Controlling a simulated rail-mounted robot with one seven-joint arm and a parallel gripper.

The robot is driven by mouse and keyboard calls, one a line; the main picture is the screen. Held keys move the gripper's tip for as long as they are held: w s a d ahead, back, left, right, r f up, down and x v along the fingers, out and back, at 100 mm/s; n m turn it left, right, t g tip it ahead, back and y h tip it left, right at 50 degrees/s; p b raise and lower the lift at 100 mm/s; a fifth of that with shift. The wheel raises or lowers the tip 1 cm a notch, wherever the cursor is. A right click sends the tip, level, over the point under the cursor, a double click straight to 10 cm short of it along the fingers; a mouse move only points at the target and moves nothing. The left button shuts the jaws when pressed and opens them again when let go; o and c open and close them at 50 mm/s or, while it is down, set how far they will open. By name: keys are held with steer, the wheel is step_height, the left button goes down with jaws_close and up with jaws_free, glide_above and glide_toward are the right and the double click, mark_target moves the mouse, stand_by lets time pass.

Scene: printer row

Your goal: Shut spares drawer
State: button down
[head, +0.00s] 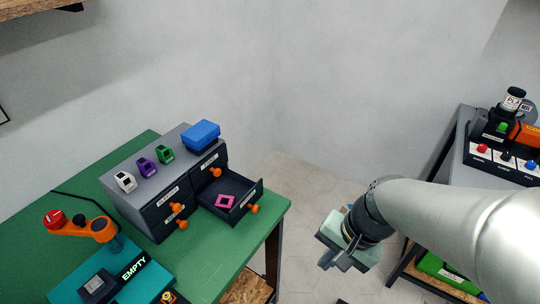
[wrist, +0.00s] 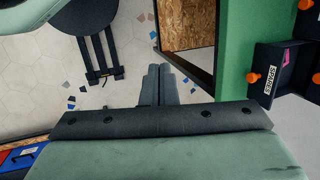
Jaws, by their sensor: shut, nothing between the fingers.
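The spares drawer (head: 226,206) is the lower right drawer of a grey cabinet (head: 165,185) on the green table. It is pulled out, with a pink square part (head: 225,201) inside and an orange knob (head: 253,209) on its front. In the wrist view its labelled front (wrist: 266,88) reads SPARES and shows at the right edge, with the pink part partly visible. My gripper (head: 342,263) is shut and empty, over the floor right of the table, clearly apart from the drawer. Its closed fingers (wrist: 158,72) point away from the wrist camera.
Small white, purple and green parts and a blue box (head: 201,135) sit on the cabinet top. Floor between is mostly clear.

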steer(key=w+a+f+m+t+y, duration=0.2)
steer(key=w+m, duration=0.4)
steer(key=m, duration=0.3)
steer(key=w+a+f+m+t+y, duration=0.2)
steer(key=w+a+m+t+y, duration=0.1)
steer(key=w+m, duration=0.5)
steer(key=shift+m, duration=0.5)
steer(key=shift+a+r+p+x, duration=0.1)
steer(key=shift+a+r+x, duration=0.2)
steer(key=shift+x, duration=1.65)
steer(key=shift+a+r+p+x, duration=0.1)
steer(key=shift+a+r+x, duration=0.2)
steer(key=shift+x, duration=1.65)
steer(key=shift+a+r+p+x, duration=0.1)
steer(key=shift+a+r+x, duration=0.2)
steer(key=shift+x, duration=1.7)
steer(key=shift+s, duration=0.2)
